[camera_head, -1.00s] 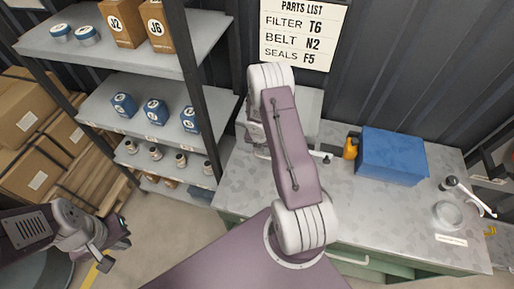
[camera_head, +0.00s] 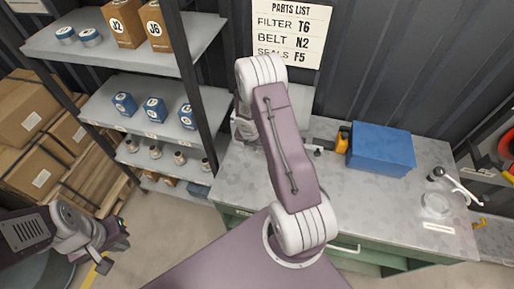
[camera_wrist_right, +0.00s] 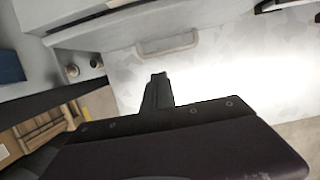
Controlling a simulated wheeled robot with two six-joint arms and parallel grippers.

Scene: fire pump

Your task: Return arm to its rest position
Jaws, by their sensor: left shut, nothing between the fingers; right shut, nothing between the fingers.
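My right arm (camera_head: 287,150) rises through the middle of the head view and bends over the grey workbench (camera_head: 235,180). Its gripper is mostly hidden behind the arm there. In the right wrist view my right gripper (camera_wrist_right: 159,78) is shut, its dark fingers together with nothing between them. A pale surface and a handle (camera_wrist_right: 168,45) show beyond the fingertips. My left gripper (camera_head: 112,245) is at the lower left of the head view, shut and empty, above the floor and apart from the shelf.
A shelf rack (camera_head: 130,60) with boxes, blue cans and small parts stands left of the workbench. Cartons (camera_head: 30,110) are stacked at far left. A parts list (camera_head: 290,32) hangs behind.

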